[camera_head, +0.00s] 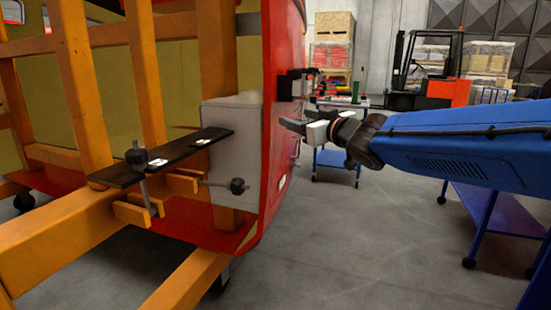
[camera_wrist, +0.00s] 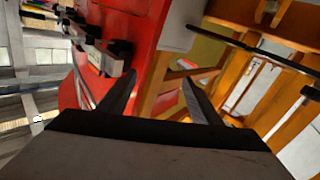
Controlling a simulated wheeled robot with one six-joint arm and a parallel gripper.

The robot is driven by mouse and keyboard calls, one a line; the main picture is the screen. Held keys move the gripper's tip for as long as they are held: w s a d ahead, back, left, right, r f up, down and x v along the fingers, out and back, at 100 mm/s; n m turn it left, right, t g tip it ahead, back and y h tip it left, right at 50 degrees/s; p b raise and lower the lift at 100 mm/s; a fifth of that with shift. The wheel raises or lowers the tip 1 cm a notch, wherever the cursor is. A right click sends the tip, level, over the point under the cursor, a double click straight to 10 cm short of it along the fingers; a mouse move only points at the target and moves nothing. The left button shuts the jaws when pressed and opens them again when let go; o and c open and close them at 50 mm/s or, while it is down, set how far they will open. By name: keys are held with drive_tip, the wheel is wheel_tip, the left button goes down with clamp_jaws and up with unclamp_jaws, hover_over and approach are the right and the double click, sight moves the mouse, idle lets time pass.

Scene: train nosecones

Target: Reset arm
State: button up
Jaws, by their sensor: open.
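My gripper (camera_head: 290,122) is at the end of my blue arm, which reaches in from the right in the head view. It is beside the red nosecone (camera_head: 283,75), close to its right side. In the wrist view my gripper (camera_wrist: 160,88) shows two dark fingers spread apart with nothing between them. The red nosecone (camera_wrist: 140,25) and its orange frame (camera_wrist: 290,30) lie beyond the fingers. Whether the fingers touch the nosecone cannot be told.
The orange frame (camera_head: 75,220) carries a black bar (camera_head: 165,155) with clamp knobs at the left. A blue cart (camera_head: 335,158) stands behind my gripper. A forklift (camera_head: 435,85) and loaded pallets are at the back. Grey floor (camera_head: 370,250) is clear in the middle.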

drive_tip(key=s+d+f+m+g+h, duration=0.2)
drive_tip(key=s+d+f+m+h, duration=0.15)
drive_tip(key=s+d+f, duration=0.45)
drive_tip(key=s+d+f+m+g+h, duration=0.1)
drive_tip(key=s+d+f+m+h, duration=0.35)
drive_tip(key=d, duration=0.65)
drive_tip(key=s+d+f+g, duration=0.1)
drive_tip(key=s+f+g, duration=0.3)
drive_tip(key=s+f, duration=0.5)
drive_tip(key=s+d+f+g+h, duration=0.1)
drive_tip(key=s+d+f+g, duration=0.1)
drive_tip(key=s+f, duration=0.8)
drive_tip(key=s+g, duration=0.1)
drive_tip(key=s, duration=0.3)
drive_tip(key=shift+s+d+f+g, duration=0.15)
drive_tip(key=shift+s+f+g, duration=0.1)
drive_tip(key=shift+s+g, duration=0.15)
drive_tip(key=shift+w, duration=0.1)
